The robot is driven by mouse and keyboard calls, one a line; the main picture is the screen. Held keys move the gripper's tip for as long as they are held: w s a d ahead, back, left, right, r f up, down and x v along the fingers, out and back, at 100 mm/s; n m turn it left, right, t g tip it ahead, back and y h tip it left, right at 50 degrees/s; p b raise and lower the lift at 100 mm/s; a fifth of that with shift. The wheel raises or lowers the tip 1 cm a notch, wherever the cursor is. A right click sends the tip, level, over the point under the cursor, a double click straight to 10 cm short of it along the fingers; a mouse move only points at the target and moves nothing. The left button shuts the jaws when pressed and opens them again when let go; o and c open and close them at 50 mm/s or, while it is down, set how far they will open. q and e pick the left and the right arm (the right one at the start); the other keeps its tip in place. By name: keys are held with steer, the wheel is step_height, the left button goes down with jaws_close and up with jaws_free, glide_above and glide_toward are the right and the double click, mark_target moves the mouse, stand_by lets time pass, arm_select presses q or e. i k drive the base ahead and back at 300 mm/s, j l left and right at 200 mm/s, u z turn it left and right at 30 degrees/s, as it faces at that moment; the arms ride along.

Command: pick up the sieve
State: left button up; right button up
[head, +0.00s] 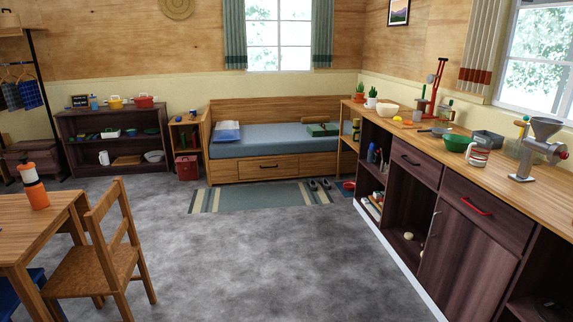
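A small grey round item with a handle (437,130) lies on the wooden counter on the right, just behind a green bowl (457,142). It may be the sieve, but it is too small to tell for sure. No other thing in view is clearly a sieve. Neither of my grippers is in view.
The counter (520,195) also holds a metal grinder (538,145), a striped mug (479,155), a grey tin (487,138) and a cream bowl (387,107). A chair (105,255) and table (25,225) stand at left. The grey floor between is clear.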

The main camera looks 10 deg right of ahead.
mark_target(435, 133)
steer(key=i, duration=0.6)
steer(key=i+j+z, duration=0.1)
steer(key=i, duration=0.5)
steer(key=i+j+z, duration=0.1)
steer(key=i, duration=0.5)
steer(key=i+j, duration=0.15)
steer(key=i, duration=0.4)
steer(key=i+l+z, duration=0.15)
steer(key=i+z, duration=1.05)
steer(key=z, duration=0.15)
steer(key=i+j+z, duration=0.3)
steer(key=z, duration=0.15)
steer(key=i+j+z, duration=0.4)
